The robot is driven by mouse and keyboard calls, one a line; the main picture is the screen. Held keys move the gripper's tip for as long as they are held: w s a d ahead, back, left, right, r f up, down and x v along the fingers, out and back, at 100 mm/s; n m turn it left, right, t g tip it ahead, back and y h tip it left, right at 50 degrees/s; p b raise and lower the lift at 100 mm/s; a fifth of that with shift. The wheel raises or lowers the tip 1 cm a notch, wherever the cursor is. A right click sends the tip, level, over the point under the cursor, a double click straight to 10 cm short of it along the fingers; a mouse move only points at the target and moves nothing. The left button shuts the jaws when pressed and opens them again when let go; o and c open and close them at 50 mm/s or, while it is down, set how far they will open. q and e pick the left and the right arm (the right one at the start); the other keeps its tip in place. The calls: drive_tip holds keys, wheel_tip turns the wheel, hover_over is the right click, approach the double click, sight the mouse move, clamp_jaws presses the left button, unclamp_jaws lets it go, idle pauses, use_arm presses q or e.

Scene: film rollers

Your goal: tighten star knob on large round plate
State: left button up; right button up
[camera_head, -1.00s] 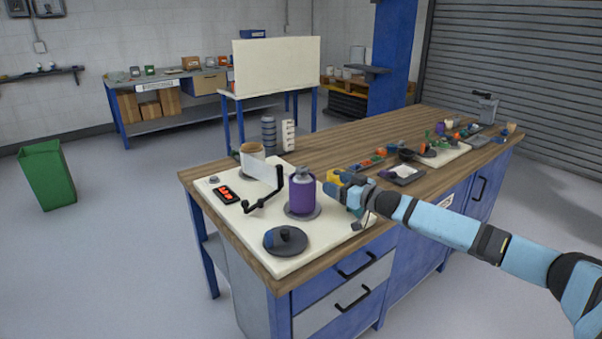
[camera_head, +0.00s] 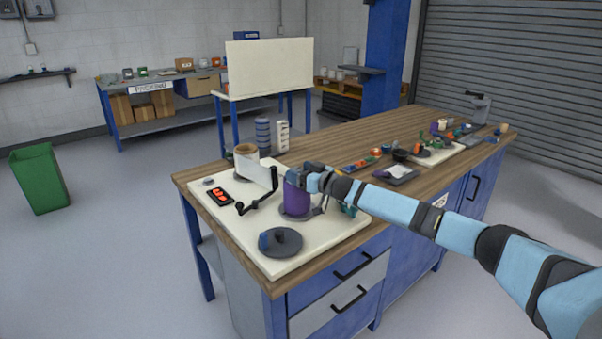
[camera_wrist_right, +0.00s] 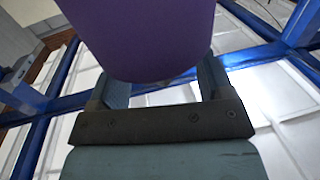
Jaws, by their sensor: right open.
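A purple roller (camera_head: 296,200) stands upright on a round grey base on the cream board. My right gripper (camera_head: 308,179) is at the roller's top, reaching in from the right. In the right wrist view the purple roller (camera_wrist_right: 145,40) fills the upper middle, between the two fingers of my open right gripper (camera_wrist_right: 165,80). I cannot clearly make out a star knob; my gripper covers much of the roller's top. A large round grey plate (camera_head: 284,243) with a blue piece at its left edge lies at the board's front. My left gripper is not in view.
On the cream board (camera_head: 330,226) are a black crank handle (camera_head: 258,200), a tan roll (camera_head: 246,158) with a loose sheet, and a dark box with red buttons (camera_head: 220,195). Several small parts and trays lie farther right on the wooden bench (camera_head: 340,140).

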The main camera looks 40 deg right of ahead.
drive_tip(key=c, duration=0.9)
